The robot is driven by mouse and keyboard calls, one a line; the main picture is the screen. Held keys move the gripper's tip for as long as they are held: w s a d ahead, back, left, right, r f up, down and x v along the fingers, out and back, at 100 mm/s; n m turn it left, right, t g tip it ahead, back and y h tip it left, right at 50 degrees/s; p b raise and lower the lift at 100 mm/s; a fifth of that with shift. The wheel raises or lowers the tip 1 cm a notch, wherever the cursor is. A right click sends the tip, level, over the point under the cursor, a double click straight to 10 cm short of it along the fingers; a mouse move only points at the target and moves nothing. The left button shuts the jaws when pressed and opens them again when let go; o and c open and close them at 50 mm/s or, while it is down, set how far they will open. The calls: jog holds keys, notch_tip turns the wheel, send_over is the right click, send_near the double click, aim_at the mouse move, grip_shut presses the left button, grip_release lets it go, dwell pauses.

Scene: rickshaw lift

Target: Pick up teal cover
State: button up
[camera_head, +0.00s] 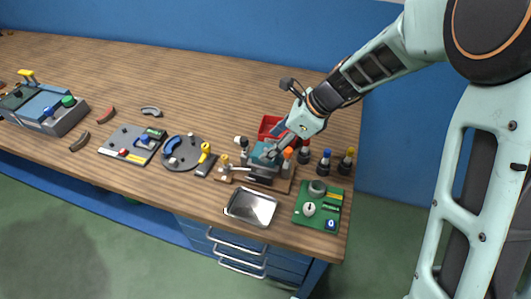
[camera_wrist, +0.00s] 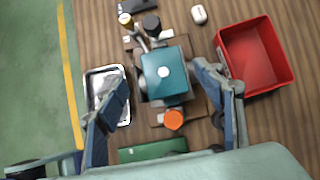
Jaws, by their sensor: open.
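In the head view the teal cover (camera_head: 264,154) is partly hidden by my gripper (camera_head: 275,150). In the wrist view my gripper (camera_wrist: 172,88) is open, with one finger left of the cover and one right of it. The gap between the fingers is empty apart from the cover seen below. I cannot tell whether either finger touches it.
A red bin (camera_wrist: 256,56) is right of the device in the wrist view, and a metal tray (camera_wrist: 101,85) is left. An orange knob (camera_wrist: 173,119) stands beside the cover. A green board (camera_head: 318,206) and several dark bottles are near the table's right end.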

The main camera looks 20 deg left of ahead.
aim_at(265, 150)
jog(key=x, duration=0.5)
jog(key=shift+w+d+f, duration=0.15)
jog(key=shift+d+f, duration=0.05)
jog(key=shift+f, duration=0.05)
jog(key=c, duration=1.3)
